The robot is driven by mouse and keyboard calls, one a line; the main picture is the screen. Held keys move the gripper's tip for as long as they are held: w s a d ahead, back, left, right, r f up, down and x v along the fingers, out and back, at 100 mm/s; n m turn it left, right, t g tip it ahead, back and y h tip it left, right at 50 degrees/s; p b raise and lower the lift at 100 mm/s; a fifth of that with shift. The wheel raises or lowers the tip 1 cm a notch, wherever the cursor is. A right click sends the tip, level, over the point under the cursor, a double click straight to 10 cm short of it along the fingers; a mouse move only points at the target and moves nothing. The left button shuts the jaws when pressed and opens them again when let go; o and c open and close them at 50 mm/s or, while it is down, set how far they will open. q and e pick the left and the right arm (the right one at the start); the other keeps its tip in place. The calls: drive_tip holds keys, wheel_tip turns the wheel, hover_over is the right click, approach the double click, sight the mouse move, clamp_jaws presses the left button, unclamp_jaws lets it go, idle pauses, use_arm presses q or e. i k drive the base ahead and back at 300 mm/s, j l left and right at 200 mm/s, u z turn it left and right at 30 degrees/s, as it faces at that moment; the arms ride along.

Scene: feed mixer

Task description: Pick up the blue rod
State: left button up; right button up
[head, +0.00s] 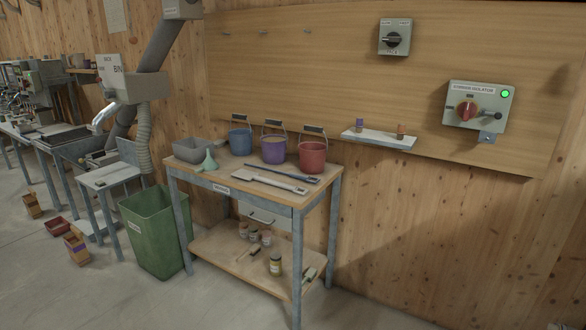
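A thin dark blue rod (285,173) lies flat on the wooden top of the workbench (205,181). It runs from near the middle of the top toward the right front corner, in front of the buckets. A pale paddle-like tool (262,182) lies beside it on the front side, nearly parallel. The rod's right end is near the bench's right edge. Neither of my grippers is in view.
A blue bucket (240,141), a purple bucket (273,149) and a red bucket (312,156) stand behind the rod. A grey tub (190,150) and green funnel (208,162) are at left. A green bin (153,233) stands left of the bench. Floor in front is clear.

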sight(298, 176)
drive_tip(key=i+l+z, duration=0.15)
drive_tip(key=i+z, duration=0.2)
drive_tip(key=i, duration=0.25)
drive_tip(key=i+z, duration=0.4)
drive_tip(key=i, duration=0.25)
